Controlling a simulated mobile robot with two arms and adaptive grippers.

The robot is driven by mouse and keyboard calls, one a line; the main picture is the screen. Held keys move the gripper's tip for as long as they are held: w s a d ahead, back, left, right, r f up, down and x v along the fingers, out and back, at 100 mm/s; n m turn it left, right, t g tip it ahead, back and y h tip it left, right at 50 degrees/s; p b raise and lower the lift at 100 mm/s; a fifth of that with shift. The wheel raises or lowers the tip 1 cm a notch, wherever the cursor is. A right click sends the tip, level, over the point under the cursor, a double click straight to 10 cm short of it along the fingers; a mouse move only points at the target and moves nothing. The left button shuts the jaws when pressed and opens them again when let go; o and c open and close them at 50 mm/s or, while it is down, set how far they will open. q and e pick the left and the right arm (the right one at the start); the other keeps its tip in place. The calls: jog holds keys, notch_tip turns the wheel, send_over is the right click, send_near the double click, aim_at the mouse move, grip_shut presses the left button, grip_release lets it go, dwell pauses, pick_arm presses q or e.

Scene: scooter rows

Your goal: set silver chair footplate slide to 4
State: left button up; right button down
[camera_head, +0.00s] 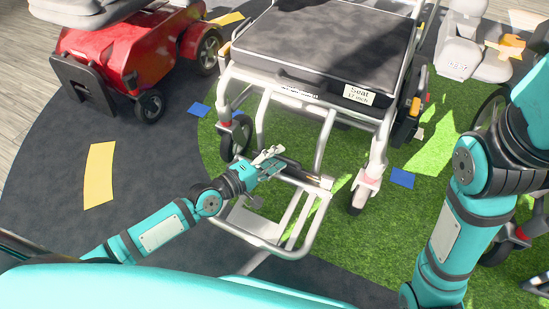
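The silver chair (262,115) stands in the middle, with a dark seat cushion and a label reading "Seat". Its silver tubular footplate (310,232) extends toward me below the seat. A dark crossbar (308,175) lies at the footplate's upper end, partly behind my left gripper. My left gripper (272,160) is at the left end of this crossbar, over the footplate's upper left part. I cannot tell whether it touches the bar or whether its fingers are shut. No scale numbers are legible. My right arm rises at the right, and its gripper is out of view.
A red scooter (130,50) stands at the upper left. A grey seat (465,55) is at the upper right. Blue floor markers (402,177) and a yellow strip (99,175) lie flat. The dark floor left of the chair is mostly clear.

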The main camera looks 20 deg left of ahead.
pick_arm(q)
jog(key=shift+f, duration=0.1)
jog(key=shift+s+a, duration=0.15)
jog(key=shift+s, duration=0.1)
jog(key=v, duration=1.1)
jog(key=shift+s, duration=0.2)
jog(key=shift+a, duration=0.1)
